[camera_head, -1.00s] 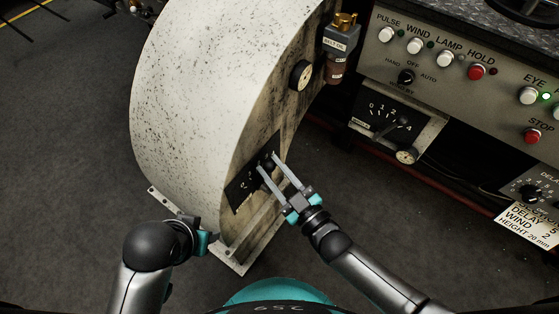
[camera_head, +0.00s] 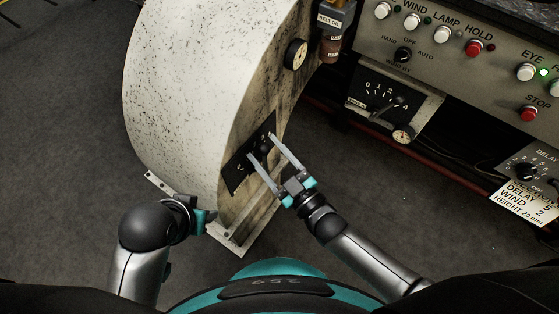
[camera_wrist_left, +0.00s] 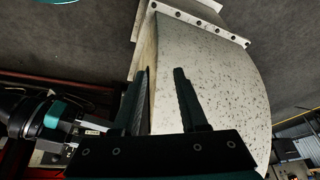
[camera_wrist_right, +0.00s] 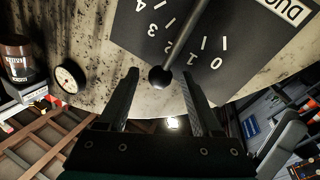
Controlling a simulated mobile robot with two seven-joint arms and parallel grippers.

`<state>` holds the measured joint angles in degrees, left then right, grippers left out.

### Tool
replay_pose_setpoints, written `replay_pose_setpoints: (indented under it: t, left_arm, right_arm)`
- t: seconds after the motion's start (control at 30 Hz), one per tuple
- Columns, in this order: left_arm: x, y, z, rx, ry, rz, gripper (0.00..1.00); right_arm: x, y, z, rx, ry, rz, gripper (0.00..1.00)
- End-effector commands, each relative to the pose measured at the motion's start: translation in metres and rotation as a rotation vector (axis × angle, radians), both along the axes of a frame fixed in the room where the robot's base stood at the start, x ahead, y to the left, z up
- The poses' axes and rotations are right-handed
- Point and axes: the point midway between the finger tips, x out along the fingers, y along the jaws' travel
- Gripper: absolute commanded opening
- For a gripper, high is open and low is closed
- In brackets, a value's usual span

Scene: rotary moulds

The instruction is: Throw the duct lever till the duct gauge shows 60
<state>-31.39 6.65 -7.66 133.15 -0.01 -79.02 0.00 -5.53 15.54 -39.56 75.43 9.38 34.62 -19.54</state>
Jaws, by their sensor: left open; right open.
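The duct lever (camera_wrist_right: 184,40) is a grey rod with a black ball knob, over a black scale plate (camera_wrist_right: 240,30) with white numerals. The plate sits on the end face of the speckled white duct (camera_head: 200,90). My right gripper (camera_head: 261,146) is open, with the knob between or just beyond its fingertips and no finger seen closed on it. The round duct gauge (camera_head: 296,54) is higher on that face; it also shows in the right wrist view (camera_wrist_right: 68,78), too small to read. My left gripper (camera_wrist_left: 161,74) is open and empty, facing the duct.
A control panel (camera_head: 440,60) with buttons and a selector stands at the right, with another dial (camera_head: 385,97) below it. A brown oil bottle (camera_head: 333,45) is beside the duct. A flanged foot (camera_head: 228,240) runs along the duct's base. Floor at the left is clear.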

Motion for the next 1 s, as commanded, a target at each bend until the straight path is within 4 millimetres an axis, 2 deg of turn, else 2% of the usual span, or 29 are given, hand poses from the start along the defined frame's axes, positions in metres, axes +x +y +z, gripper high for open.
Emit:
replay_pose_setpoints:
  t: [0.2, 0.27, 0.37, 0.7, 0.83, 1.0]
  left_arm:
    - [0.001, 0.000, 0.002, -0.001, -0.005, 0.000, 0.42]
    - [0.001, 0.000, -0.004, 0.001, 0.006, 0.000, 0.42]
    - [0.000, 0.000, -0.017, 0.003, 0.027, 0.000, 0.42]
    - [-0.007, 0.001, -0.052, 0.010, 0.078, -0.002, 0.42]
    - [-0.009, 0.001, -0.059, 0.012, 0.086, -0.002, 0.42]
    - [-0.010, 0.002, -0.064, 0.013, 0.092, -0.002, 0.42]
  right_arm:
    - [-0.006, -0.004, -0.001, -0.001, 0.002, 0.000, 0.66]
    - [-0.011, -0.009, -0.001, -0.003, 0.002, 0.000, 0.66]
    - [-0.025, -0.019, -0.002, -0.003, 0.004, 0.000, 0.66]
    - [-0.089, -0.067, -0.011, -0.003, 0.004, 0.000, 0.66]
    - [-0.107, -0.080, -0.014, -0.002, 0.004, 0.000, 0.66]
    - [-0.119, -0.089, -0.016, -0.001, 0.002, 0.000, 0.66]
